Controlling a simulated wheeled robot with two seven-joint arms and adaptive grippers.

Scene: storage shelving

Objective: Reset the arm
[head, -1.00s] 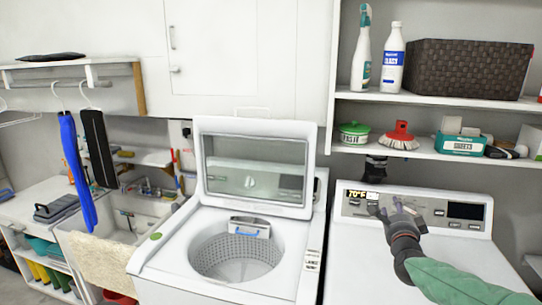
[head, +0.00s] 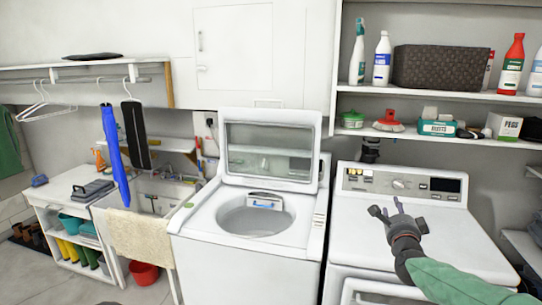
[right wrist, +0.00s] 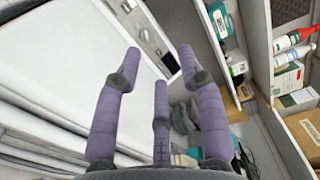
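My right gripper (head: 397,212) is in front of the right-hand white machine (head: 440,240), near its control panel. In the right wrist view its fingers (right wrist: 160,75) are spread apart with nothing between them. My right arm, in a green sleeve, comes in from the lower right. My left gripper does not show in the head view.
A top-loading washer (head: 250,250) with its lid (head: 270,150) raised stands in the middle. A shelf (head: 440,95) with bottles and a dark basket (head: 440,67) hangs above the right machine. A sink with a towel (head: 140,235) is at left, with a red bucket (head: 143,273) below.

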